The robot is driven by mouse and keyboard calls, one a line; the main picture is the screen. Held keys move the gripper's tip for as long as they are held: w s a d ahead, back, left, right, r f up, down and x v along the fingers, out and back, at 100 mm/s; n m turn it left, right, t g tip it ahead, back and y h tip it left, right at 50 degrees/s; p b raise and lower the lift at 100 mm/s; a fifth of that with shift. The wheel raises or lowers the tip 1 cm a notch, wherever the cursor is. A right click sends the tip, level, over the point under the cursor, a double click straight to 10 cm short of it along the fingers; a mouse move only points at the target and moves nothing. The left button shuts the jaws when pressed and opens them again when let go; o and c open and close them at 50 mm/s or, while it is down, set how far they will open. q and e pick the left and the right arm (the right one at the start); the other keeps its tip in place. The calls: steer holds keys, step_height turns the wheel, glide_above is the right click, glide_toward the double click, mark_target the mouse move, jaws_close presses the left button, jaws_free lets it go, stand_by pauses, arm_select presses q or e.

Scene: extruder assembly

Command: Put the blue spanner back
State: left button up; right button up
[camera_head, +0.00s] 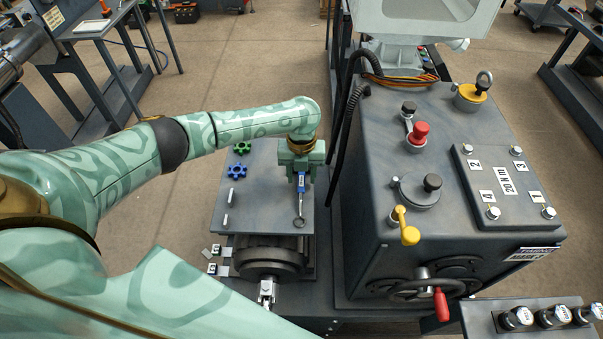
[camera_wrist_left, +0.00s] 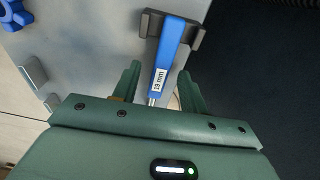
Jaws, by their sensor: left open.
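The blue spanner (camera_head: 301,185) has a blue handle and a metal ring end, and is at the right side of the grey plate (camera_head: 262,200). In the left wrist view its handle (camera_wrist_left: 170,55) carries a "19 mm" label, and its far end sits at a dark bracket (camera_wrist_left: 195,37). My left gripper (camera_head: 302,172) is over the handle side of the spanner. In the left wrist view the gripper (camera_wrist_left: 159,85) is open, with a finger on each side of the lower handle and a gap to each. The rest of the shaft is hidden by the gripper body. My right gripper is not in view.
Blue (camera_head: 237,171) and green (camera_head: 242,148) star-shaped knobs and two small metal pieces stand on the plate's left side. A large grey machine (camera_head: 370,200) with levers and a yellow-handled lever (camera_head: 407,230) rises close on the right. Black cables hang between them.

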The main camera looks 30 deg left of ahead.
arm_select(q)
step_height(320, 180, up, 16)
steer(key=w+p, duration=0.1)
steer(key=p, duration=0.4)
steer(key=shift+w+a, duration=0.2)
steer(key=shift+a, duration=0.1)
